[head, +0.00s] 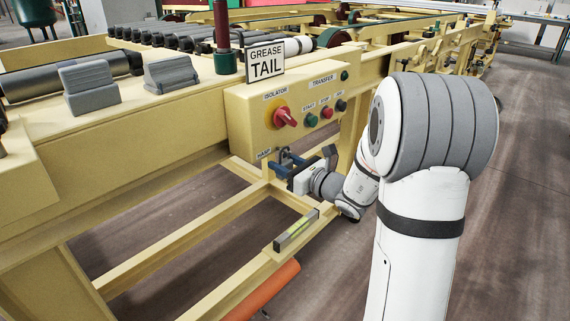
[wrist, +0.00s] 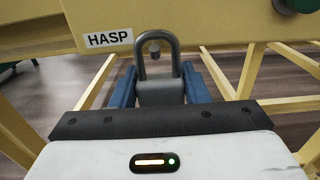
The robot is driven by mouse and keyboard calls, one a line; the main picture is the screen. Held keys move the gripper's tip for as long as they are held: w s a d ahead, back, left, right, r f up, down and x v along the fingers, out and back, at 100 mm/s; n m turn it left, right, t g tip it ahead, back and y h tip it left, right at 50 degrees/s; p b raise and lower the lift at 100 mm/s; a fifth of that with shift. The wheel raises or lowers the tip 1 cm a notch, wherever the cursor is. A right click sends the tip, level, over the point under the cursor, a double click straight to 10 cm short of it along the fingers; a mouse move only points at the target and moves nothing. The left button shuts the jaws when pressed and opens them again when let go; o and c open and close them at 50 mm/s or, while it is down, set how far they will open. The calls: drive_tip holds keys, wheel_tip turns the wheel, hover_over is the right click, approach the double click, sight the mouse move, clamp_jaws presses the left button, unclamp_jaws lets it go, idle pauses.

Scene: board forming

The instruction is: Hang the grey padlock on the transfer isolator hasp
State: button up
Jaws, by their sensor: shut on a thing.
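My gripper (head: 280,170) is shut on the grey padlock (wrist: 160,92), below the front of the transfer control box. In the wrist view its blue fingers (wrist: 160,88) flank the padlock's body, and the shackle stands upright above them. A small grey peg (wrist: 154,47), seemingly the hasp, shows inside the shackle's loop, under the box's edge. I cannot tell whether the shackle is around the peg or just in front of it. The HASP label (wrist: 109,39) is left of the shackle. In the head view the padlock (head: 286,156) is small and partly hidden.
The yellow control box (head: 240,122) carries a red isolator knob (head: 285,117) and several buttons. A spirit level (head: 296,230) lies on a lower yellow rail, with an orange roll (head: 262,292) below. Frame beams surround the space under the box.

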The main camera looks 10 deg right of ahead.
drive_tip(key=shift+f, duration=0.15)
idle(0.5)
drive_tip(key=o, duration=1.1)
